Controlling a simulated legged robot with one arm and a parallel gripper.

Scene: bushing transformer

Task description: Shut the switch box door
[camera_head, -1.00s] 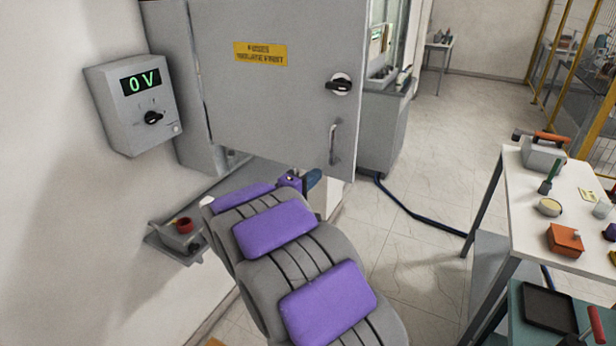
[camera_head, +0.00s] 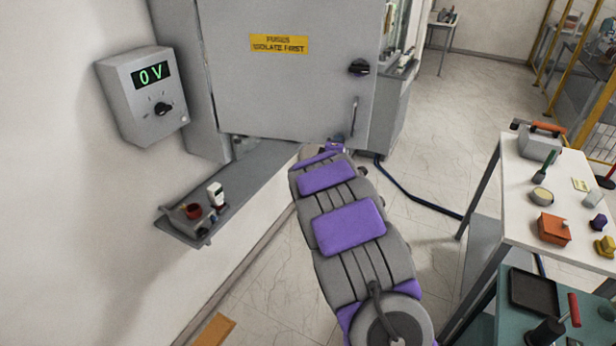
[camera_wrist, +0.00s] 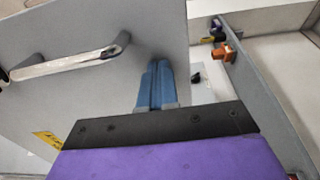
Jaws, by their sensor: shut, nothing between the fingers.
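The switch box door (camera_head: 290,85) is a grey panel with a yellow label, a black knob (camera_head: 359,68) and a bar handle (camera_head: 354,117). It stands out from the wall at an angle, open, with its hinge side on the left. My gripper is at the end of my purple-and-grey arm, by the door's lower edge below the handle; its fingers are hard to make out there. In the wrist view my gripper's blue fingers (camera_wrist: 156,75) are shut and empty, in front of the door panel (camera_wrist: 140,25) near its edge. I cannot tell whether they touch it.
A meter box (camera_head: 145,95) reading 0 V hangs left of the door. A narrow shelf (camera_head: 245,185) with small items runs below. A white table (camera_head: 515,185) with several objects stands right. The floor between is open, with a blue hose (camera_head: 420,202) across it.

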